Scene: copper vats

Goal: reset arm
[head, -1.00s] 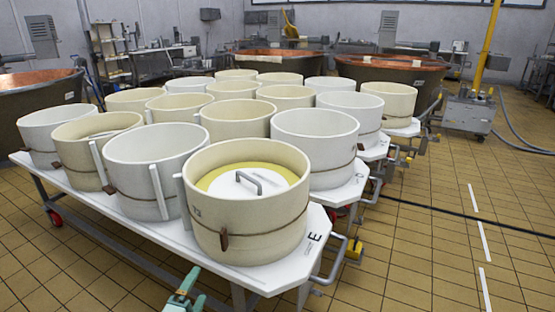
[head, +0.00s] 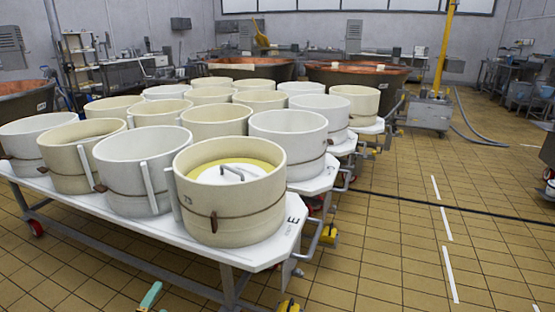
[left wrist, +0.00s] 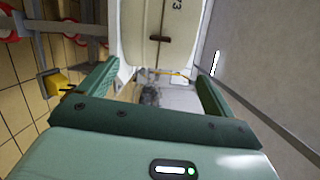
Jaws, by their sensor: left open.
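My left gripper shows as a green fingertip (head: 150,296) at the bottom edge of the head view, below the front edge of the white table (head: 262,254). In the left wrist view the green fingers (left wrist: 155,88) stand wide apart with nothing between them. A cream mould (head: 230,205) marked 73 stands on the table's front corner. It also shows beyond the fingertips in the left wrist view (left wrist: 168,22), apart from them. My right gripper is not in view.
Several round white and cream moulds crowd the tables, such as a white one (head: 143,172). The front mould holds a white lid with a handle (head: 232,173). Copper vats (head: 357,85) stand behind. Tiled floor (head: 400,250) is open on the right.

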